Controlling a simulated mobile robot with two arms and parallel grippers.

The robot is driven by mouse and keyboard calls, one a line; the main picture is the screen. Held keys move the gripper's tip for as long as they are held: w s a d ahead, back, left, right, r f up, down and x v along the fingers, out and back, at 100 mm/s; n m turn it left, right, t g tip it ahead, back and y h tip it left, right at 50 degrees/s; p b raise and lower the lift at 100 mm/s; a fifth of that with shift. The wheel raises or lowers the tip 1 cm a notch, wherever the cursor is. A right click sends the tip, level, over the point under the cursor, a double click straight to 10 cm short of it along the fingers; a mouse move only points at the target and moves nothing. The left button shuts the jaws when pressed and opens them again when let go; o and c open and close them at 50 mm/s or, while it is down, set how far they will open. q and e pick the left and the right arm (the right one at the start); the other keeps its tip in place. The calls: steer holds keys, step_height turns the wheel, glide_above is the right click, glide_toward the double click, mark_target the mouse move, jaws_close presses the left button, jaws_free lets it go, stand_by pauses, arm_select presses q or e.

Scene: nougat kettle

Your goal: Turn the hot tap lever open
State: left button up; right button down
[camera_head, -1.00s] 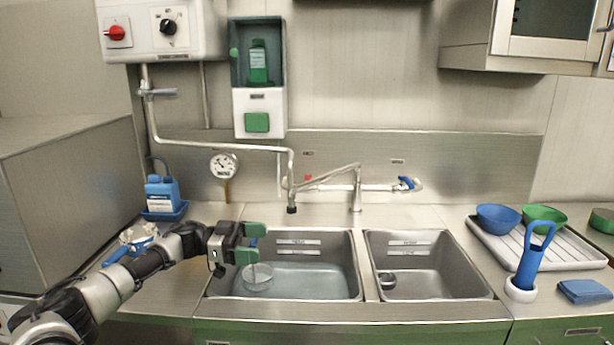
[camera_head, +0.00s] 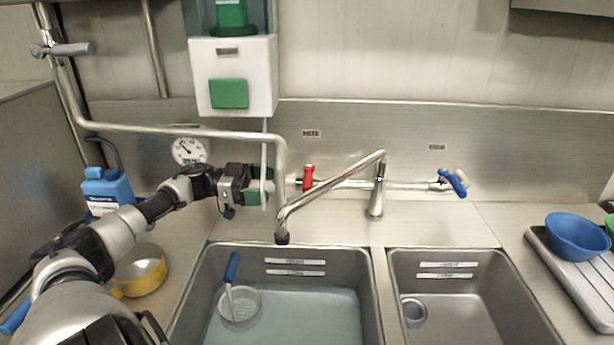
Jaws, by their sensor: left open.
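The hot tap lever is red (camera_head: 308,177) and stands upright on the left end of the tap's wall pipe, below a small label. The blue lever (camera_head: 453,182) is at the right end of the same pipe. The swivel spout (camera_head: 330,184) reaches over the left basin. My left gripper (camera_head: 266,187) is just left of the red lever, its green fingers open and pointing right. A gap shows between the fingers and the lever. The vertical pipe overlaps the fingertips in the picture. My right gripper is not in view.
A second downpipe (camera_head: 281,205) ends near the gripper. The left basin (camera_head: 375,310) holds water and a blue-handled strainer (camera_head: 238,302). A soap dispenser (camera_head: 235,75) hangs above. A blue bottle (camera_head: 107,190) and yellow-banded pan (camera_head: 142,272) stand left.

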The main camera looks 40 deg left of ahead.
mark_target(306, 185)
arm_select(q)
steer(key=p+x, duration=0.2)
steer(key=x, duration=0.8)
steer(key=shift+s+d+r, duration=0.15)
steer(key=shift+d, duration=0.05)
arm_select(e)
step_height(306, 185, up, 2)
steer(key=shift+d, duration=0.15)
